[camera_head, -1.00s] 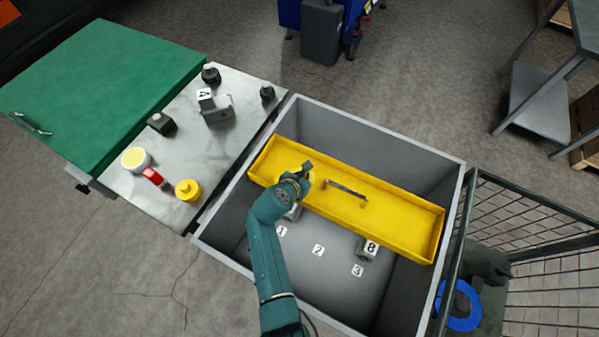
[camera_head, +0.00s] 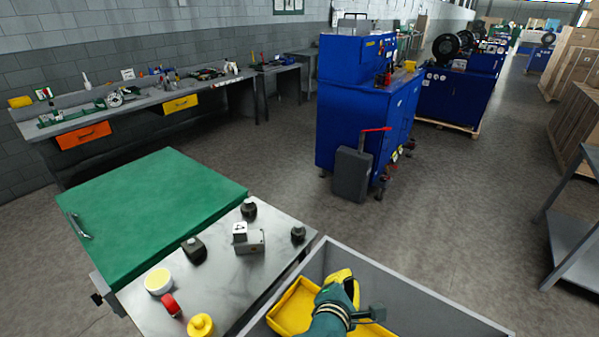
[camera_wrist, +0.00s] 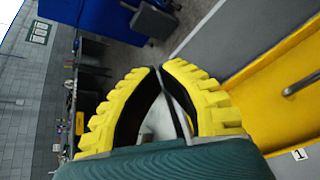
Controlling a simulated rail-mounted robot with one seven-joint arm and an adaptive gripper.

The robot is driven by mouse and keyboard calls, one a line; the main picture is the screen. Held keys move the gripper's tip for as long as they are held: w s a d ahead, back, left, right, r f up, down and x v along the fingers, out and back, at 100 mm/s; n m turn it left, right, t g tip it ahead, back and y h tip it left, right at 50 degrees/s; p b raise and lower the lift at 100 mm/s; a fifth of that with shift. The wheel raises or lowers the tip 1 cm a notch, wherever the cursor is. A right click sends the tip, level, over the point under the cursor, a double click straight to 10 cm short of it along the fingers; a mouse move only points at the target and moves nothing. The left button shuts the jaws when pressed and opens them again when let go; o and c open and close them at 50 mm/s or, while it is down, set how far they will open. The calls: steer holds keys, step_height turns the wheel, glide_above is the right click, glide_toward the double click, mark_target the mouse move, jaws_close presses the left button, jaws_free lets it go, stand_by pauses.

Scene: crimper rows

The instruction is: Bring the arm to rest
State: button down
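My gripper (camera_head: 347,280) is above the grey bin (camera_head: 430,292), near its back wall. In the wrist view its two yellow fingers (camera_wrist: 157,69) come together at the tips, with nothing visible between them. My teal arm rises from the bottom edge of the head view. The yellow tray (camera_head: 290,309) sits across the bin, partly hidden by my arm. It also shows at the right of the wrist view (camera_wrist: 268,88), with a metal handle and a label "1" beside it.
Left of the bin is a metal tabletop (camera_head: 234,288) with a grey block (camera_head: 249,243), dark knobs, a yellow-topped round part (camera_head: 158,281), a red part (camera_head: 171,305) and a yellow part (camera_head: 201,325). A green cover (camera_head: 150,208) adjoins it. Blue cabinets (camera_head: 365,110) stand behind open floor.

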steer(key=s+r+m+t, duration=0.35)
steer(key=r+m, duration=0.25)
steer(key=r, duration=0.9)
steer(key=s+a+r+m+t+y, duration=0.2)
steer(key=s+r+m+t, duration=0.1)
steer(key=s+r+m, duration=0.55)
steer(key=s+a+r+m+t+y, duration=0.2)
steer(key=s+r+m+t+y, duration=0.25)
steer(key=r, duration=0.65)
step_height(320, 180, up, 29)
steer(key=m+h+p, duration=0.1)
steer(key=m+p, duration=0.2)
steer(key=p, duration=2.6)
steer(key=shift+s+a+f+g, duration=0.2)
steer(key=shift+s+g, duration=0.2)
steer(key=shift+h, duration=0.25)
